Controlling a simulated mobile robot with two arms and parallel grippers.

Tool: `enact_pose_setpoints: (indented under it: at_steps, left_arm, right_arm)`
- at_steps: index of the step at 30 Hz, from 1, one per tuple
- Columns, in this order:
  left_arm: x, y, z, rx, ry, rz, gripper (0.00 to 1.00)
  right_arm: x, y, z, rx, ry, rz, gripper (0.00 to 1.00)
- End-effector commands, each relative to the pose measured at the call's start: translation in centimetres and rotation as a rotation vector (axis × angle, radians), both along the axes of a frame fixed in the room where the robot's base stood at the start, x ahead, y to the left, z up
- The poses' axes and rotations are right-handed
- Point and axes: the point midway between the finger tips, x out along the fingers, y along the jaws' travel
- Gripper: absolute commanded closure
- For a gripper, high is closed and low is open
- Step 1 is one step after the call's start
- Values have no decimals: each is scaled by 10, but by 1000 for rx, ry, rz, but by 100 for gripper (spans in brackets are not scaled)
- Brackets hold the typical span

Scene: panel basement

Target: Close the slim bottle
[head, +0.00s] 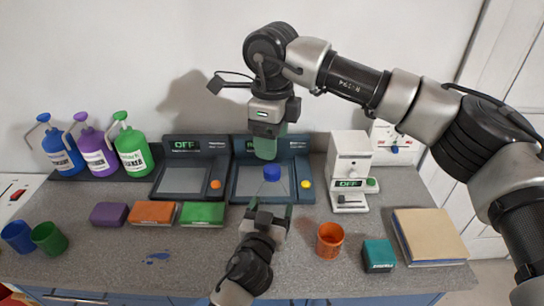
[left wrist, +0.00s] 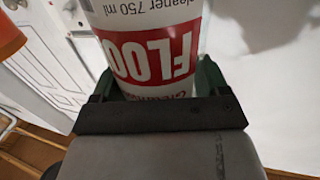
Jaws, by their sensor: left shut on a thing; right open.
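My left gripper (head: 268,216) is shut on the slim bottle (head: 271,188), which it holds upright above the counter. In the left wrist view the bottle (left wrist: 150,50) fills the space between the green fingers, showing a white and red label with floor cleaner lettering. A blue cap (head: 272,173) shows at the top of the bottle; I cannot tell whether it is screwed tight. My right gripper (head: 267,147) is open and empty, pointing down just above the cap, apart from it.
Behind stand two dark devices, the left one (head: 184,178) reading OFF, and a white machine (head: 350,160). Several pump bottles, sponges and cups stand at left. An orange cup (head: 330,240), a teal box (head: 378,256) and a book (head: 430,236) lie at right. A blue spill (head: 157,256) marks the front.

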Motion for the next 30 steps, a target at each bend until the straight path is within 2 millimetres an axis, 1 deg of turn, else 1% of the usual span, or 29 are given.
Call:
enact_pose_setpoints:
  at_steps: [1, 3, 6, 9, 12, 19, 20, 24, 30]
  left_arm:
    - [0, 0, 0, 0, 0, 0, 91]
    - [0, 0, 0, 0, 0, 0, 91]
    - [0, 0, 0, 0, 0, 0, 91]
    - [0, 0, 0, 0, 0, 0, 91]
    - [0, 0, 0, 0, 0, 0, 91]
    - [0, 0, 0, 0, 0, 0, 91]
    - [0, 0, 0, 0, 0, 0, 22]
    - [0, 0, 0, 0, 0, 0, 0]
    - [0, 0, 0, 0, 0, 0, 0]
  right_arm:
    - [0, 0, 12, 0, -2, 0, 35]
    - [0, 0, 24, 0, -2, 0, 35]
    - [0, 1, 36, 1, 0, 0, 35]
    - [0, 0, 44, -1, 0, 0, 35]
    - [0, 0, 48, -1, 0, 0, 35]
    - [0, 0, 48, 0, 1, 1, 35]
    - [0, 0, 48, -1, 1, 1, 35]
    - [0, 0, 48, 0, 1, 1, 35]
    - [0, 0, 47, 0, 1, 1, 35]
